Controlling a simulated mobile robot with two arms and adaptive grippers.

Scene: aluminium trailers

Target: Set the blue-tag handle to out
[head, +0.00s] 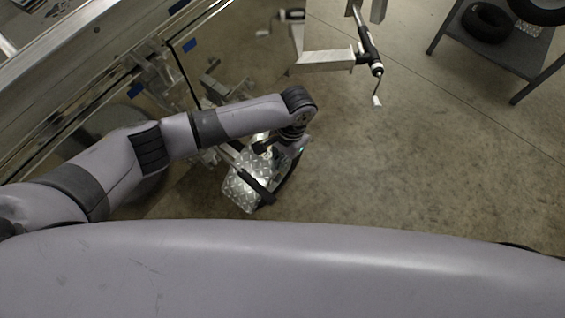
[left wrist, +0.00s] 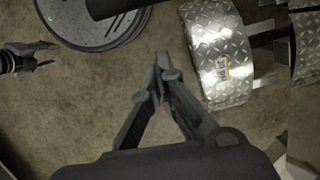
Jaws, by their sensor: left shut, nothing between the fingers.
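Blue tags show along the trailer at the upper left of the head view: one blue tag (head: 189,45), another blue tag (head: 134,90) and one at the top edge. I cannot make out which handle belongs to a blue tag or how it is set. My left gripper (head: 266,185) hangs over the trailer's tread-plate fender (head: 241,192), partly hidden by its own wrist. In the left wrist view its fingertips (left wrist: 162,64) meet with nothing between them, above bare floor beside a tread-plate fender (left wrist: 216,50). Another gripper (left wrist: 50,56), apparently my right, shows small at the left edge.
An aluminium trailer frame (head: 60,85) fills the upper left. A jockey stand with a black-gripped crank (head: 370,50) stands at the top centre. A dark shelf (head: 500,50) with tyres is at the upper right. Concrete floor is clear at right centre.

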